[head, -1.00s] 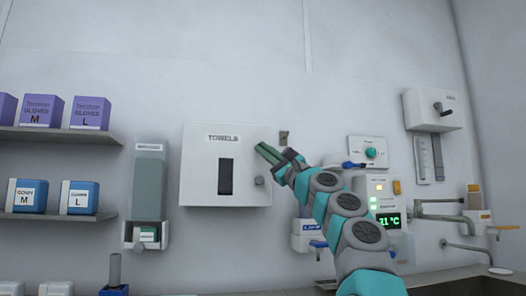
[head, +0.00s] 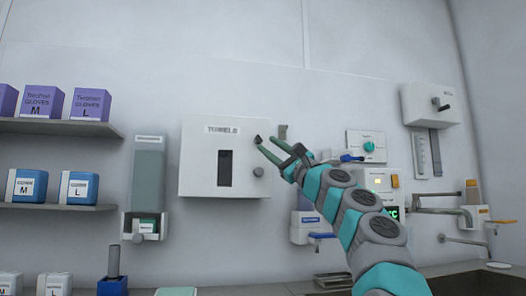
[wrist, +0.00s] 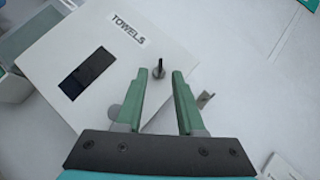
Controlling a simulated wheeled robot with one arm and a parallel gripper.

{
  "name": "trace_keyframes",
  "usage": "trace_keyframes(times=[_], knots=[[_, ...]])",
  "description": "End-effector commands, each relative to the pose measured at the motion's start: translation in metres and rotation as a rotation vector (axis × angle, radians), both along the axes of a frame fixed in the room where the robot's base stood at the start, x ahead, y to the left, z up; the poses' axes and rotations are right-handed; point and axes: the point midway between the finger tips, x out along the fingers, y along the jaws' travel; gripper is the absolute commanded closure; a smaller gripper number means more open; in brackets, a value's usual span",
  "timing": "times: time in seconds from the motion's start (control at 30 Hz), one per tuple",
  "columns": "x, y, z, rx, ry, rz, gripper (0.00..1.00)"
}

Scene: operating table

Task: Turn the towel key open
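The white towel dispenser (head: 203,157), labelled TOWELS, is mounted on the wall, with a dark window in its front. The small dark towel key (head: 258,140) sticks out near its upper right corner. In the wrist view the key (wrist: 158,68) stands between and just beyond the fingertips, apart from both. My gripper (head: 279,146) is open with green fingers, to the right of the key in the head view. The wrist view shows the gripper (wrist: 160,78) empty. A round grey knob (head: 258,171) sits lower on the dispenser's right side.
A small grey wall bracket (head: 283,131) is just right of the dispenser. A soap-like dispenser (head: 148,185) hangs to its left. A control box with a teal dial (head: 368,147) and a tap (head: 440,200) are on the right. Shelves with glove boxes (head: 90,104) are at left.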

Motion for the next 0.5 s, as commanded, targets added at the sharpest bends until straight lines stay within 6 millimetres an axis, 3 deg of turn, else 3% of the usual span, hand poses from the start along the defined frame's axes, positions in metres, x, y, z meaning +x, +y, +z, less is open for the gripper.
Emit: trace_keyframes(times=[0.27, 0.5], knots=[[-0.017, -0.016, -0.018, 0.001, 0.001, 0.004, 0.62], [-0.025, -0.022, -0.022, -0.001, -0.003, 0.003, 0.62]])
